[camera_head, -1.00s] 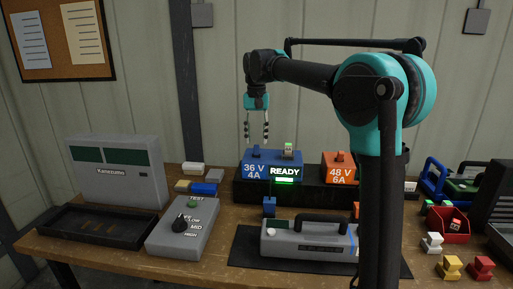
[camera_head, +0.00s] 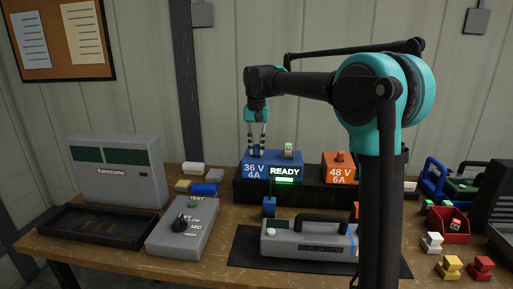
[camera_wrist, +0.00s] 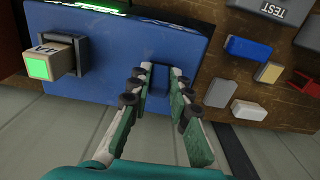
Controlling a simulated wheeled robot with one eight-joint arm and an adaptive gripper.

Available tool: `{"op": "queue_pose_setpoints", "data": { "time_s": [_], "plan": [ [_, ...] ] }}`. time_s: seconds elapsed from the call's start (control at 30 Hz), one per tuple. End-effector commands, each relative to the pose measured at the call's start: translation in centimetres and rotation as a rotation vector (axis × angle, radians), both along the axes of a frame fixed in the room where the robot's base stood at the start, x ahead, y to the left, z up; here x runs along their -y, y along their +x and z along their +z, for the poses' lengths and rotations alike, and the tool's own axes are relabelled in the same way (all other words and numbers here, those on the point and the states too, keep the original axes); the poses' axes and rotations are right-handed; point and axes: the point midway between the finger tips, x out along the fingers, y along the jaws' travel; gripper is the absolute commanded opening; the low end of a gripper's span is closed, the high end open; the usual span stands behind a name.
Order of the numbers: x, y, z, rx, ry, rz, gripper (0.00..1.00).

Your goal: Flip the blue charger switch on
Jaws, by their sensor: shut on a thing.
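The blue charger (camera_head: 255,172), marked 36 V 4A, stands on a dark shelf at the back of the bench. A lit READY sign (camera_head: 285,172) shows at its front. A small blue knob (camera_wrist: 157,79) stands on its top. My gripper (camera_head: 257,150) points down from above, its fingers shut on this knob; in the wrist view the fingers (camera_wrist: 157,74) lie on either side of it. A pale block with a green end (camera_wrist: 44,64) sits in a dark bracket on the same charger, apart from my fingers; it also shows in the head view (camera_head: 288,147).
An orange charger (camera_head: 338,175), marked 48 V 6A, stands to the right. A grey battery with a black handle (camera_head: 300,243) lies in front on a dark mat. A grey dial box (camera_head: 178,240) and small loose blocks (camera_head: 204,189) are to the left.

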Motion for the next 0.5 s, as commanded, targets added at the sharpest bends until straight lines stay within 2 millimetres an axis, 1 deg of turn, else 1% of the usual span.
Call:
{"op": "queue_pose_setpoints", "data": {
  "time_s": [0.17,0.5],
  "plan": [
    [-0.01,0.05,0.0,-0.005,0.0,0.0,0.0],
    [0.02,0.48,-0.02,-0.123,0.004,0.0,0.0]
  ]
}}
